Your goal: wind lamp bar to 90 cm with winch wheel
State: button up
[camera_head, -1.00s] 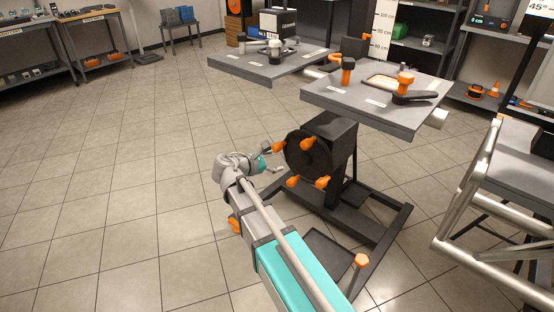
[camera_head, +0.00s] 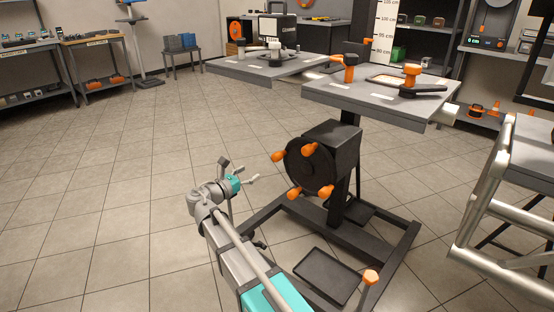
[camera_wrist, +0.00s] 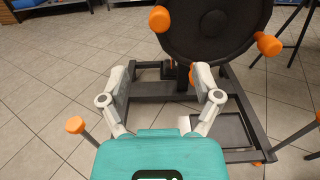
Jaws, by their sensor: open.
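The winch wheel (camera_head: 309,172), a black disc with several orange knobs, faces left on a dark winch housing (camera_head: 346,150). It also fills the upper right of the wrist view (camera_wrist: 213,28). My gripper (camera_head: 238,170) is open and empty, to the left of the wheel and apart from it. In the wrist view both fingers (camera_wrist: 160,75) are spread, with the wheel beyond and above the right finger. A white height scale (camera_head: 384,25) with cm marks stands behind the worktop. I cannot make out the lamp bar or its pointer for certain.
The winch stands on a dark floor frame with a tray (camera_head: 328,275) and an orange-topped post (camera_head: 370,277). A grey worktop (camera_head: 350,98) overhangs behind the wheel. Silver truss (camera_head: 480,190) stands at the right. The tiled floor to the left is clear.

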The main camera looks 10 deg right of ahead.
aim_at(274, 158)
jog(key=shift+w+d, duration=0.1)
jog(key=shift+d, duration=0.05)
jog(key=shift+x, duration=6.8)
jog(key=shift+c, duration=0.2)
grip_shut()
